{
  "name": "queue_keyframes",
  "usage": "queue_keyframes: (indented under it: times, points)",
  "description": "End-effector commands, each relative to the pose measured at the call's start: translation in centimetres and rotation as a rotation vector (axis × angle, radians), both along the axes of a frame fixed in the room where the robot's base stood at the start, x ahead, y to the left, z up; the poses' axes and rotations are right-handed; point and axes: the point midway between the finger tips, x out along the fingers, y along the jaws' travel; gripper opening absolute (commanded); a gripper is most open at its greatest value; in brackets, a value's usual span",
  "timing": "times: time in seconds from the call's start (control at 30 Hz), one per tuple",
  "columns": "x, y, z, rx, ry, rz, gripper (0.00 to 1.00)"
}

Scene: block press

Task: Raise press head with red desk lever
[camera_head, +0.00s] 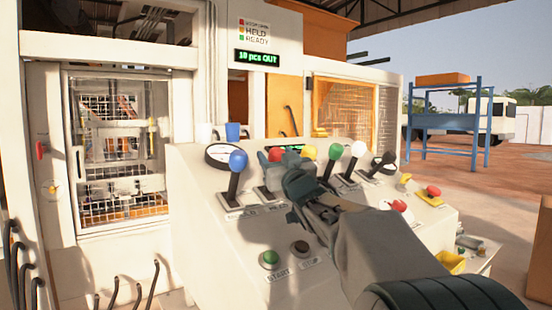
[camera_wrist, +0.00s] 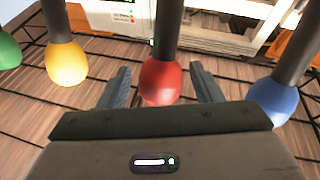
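The red desk lever's round knob (camera_head: 276,154) stands on the sloping console between the blue and yellow knobs, mostly hidden by my gripper (camera_head: 278,160) in the head view. In the wrist view the red knob (camera_wrist: 161,82) sits between my two fingers (camera_wrist: 160,68). The fingers are apart, with a narrow gap on each side of the knob, so my gripper is open around it. The press stands behind a framed mesh window (camera_head: 118,145) at the left; its head cannot be made out clearly.
A blue-knobbed lever (camera_head: 238,161) stands close left of the red one. Yellow, green (camera_head: 335,152), white (camera_head: 358,149) and black levers stand to the right. A green START button (camera_head: 270,258) is lower on the console. A display (camera_head: 257,58) reads "10 pcs OUT".

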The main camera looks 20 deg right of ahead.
Motion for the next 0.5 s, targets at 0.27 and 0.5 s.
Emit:
queue_keyframes:
  times: [0.27,0.5]
  points:
    - [-0.2,0.1,0.0,0.001,-0.002,0.001,0.59]
    - [-2.9,-0.2,-1.2,0.001,-0.002,0.001,0.59]
